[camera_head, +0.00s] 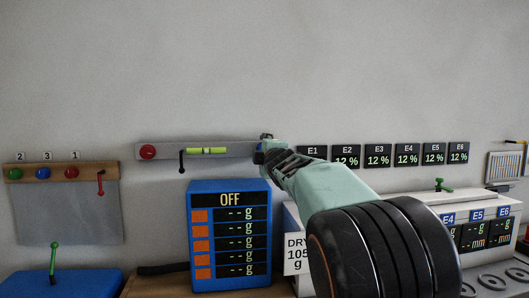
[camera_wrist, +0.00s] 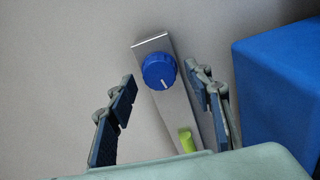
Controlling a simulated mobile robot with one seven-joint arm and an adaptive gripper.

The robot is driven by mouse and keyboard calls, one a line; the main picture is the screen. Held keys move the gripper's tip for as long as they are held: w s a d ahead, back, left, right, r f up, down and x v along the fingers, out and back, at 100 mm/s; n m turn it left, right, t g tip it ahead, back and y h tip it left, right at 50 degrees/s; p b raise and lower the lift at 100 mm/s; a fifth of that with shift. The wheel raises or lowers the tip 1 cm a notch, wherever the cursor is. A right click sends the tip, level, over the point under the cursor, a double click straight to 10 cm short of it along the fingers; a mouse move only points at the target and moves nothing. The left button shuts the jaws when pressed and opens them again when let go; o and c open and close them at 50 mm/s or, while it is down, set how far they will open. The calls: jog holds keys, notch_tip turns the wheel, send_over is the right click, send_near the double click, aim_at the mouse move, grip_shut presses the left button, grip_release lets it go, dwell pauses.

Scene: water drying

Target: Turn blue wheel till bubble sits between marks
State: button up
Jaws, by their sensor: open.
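The blue wheel (camera_wrist: 159,71) has a white pointer line and sits at the end of a grey metal bar (camera_wrist: 178,108) in the wrist view. My open gripper (camera_wrist: 161,84) has one finger on each side of the wheel, with visible gaps between. In the head view my gripper (camera_head: 267,149) is at the bar's right end and hides the wheel. The yellow-green level vial (camera_head: 207,151) is on the wall bar (camera_head: 236,148); its bubble is too small to place surely against the marks. Part of the vial (camera_wrist: 186,141) also shows in the wrist view.
A red knob (camera_head: 148,152) and a black lever (camera_head: 182,162) are on the bar's left part. A blue display box (camera_head: 230,186) reading OFF stands below the bar. Small E1 to E6 displays (camera_head: 345,156) line the wall at right. The wall above is clear.

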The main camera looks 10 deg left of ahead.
jog(key=shift+s, duration=0.1)
jog(key=v, duration=1.2)
jog(key=shift+d, duration=0.1)
jog(key=s+d+f+m+g+h, duration=0.2)
jog(key=s+d+f+m+g, duration=0.2)
jog(key=s+d+f+m, duration=0.6)
jog(key=s+d+f+m+g+h, duration=0.1)
jog(key=s+d+f+m+g, duration=0.2)
jog(key=s+f, duration=0.5)
jog(key=s+d+f+m+g+h, duration=0.15)
jog(key=s+d+f+m, duration=0.3)
jog(key=s, duration=0.75)
jog(key=s+d+f+m+g+h, duration=0.1)
jog(key=s+d+f+m+g, duration=0.2)
jog(key=s+f, duration=0.5)
notch_tip(320, 180, up, 30)
jog(key=s+p, duration=0.1)
jog(key=p, duration=2.7)
jog(key=shift+s+a, duration=0.2)
jog(key=shift+s, duration=0.15)
